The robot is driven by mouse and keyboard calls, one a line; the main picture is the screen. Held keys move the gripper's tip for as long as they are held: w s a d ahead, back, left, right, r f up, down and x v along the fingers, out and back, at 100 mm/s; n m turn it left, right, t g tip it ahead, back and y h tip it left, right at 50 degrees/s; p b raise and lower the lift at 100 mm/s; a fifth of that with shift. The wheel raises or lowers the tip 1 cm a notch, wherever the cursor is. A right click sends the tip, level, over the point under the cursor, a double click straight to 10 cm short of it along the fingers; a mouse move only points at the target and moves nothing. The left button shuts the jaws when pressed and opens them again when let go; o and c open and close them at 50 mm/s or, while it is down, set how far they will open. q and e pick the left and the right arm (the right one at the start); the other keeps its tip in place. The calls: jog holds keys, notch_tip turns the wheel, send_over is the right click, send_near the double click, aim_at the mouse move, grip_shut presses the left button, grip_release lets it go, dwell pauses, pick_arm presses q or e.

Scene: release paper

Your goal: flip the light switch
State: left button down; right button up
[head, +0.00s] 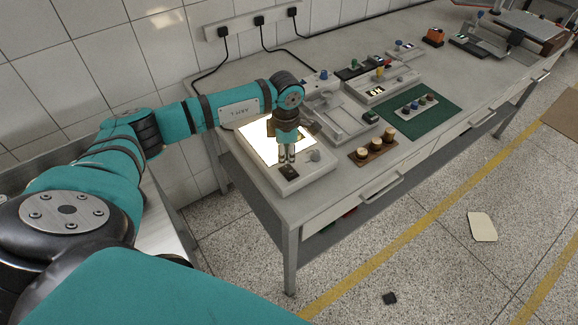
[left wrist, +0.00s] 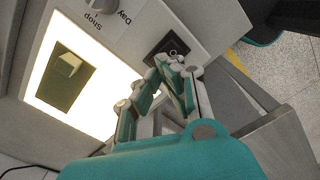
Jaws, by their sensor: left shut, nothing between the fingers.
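A light box with a glowing white panel (head: 258,143) stands on the near left end of the bench. The panel also shows lit in the left wrist view (left wrist: 92,63), with an olive-green piece (left wrist: 66,73) on it. A small dark switch (head: 289,173) sits on the front corner of the box; it shows as a black square (left wrist: 168,47) in the left wrist view. My left gripper (head: 287,158) is shut and empty, pointing down with its fingertips just over or at the switch. I cannot tell whether they touch. My right gripper is out of view.
A grey knob (head: 315,156) is right of the switch on the same box. A wooden rack of pegs (head: 372,149), a green mat (head: 437,104) and several devices stand further right. A power strip (head: 258,20) runs along the wall. The bench's front edge is close.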

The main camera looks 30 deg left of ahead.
aim_at(286, 167)
pick_arm(q)
jog(key=shift+r+p, duration=1.1)
jog(key=shift+r, duration=1.1)
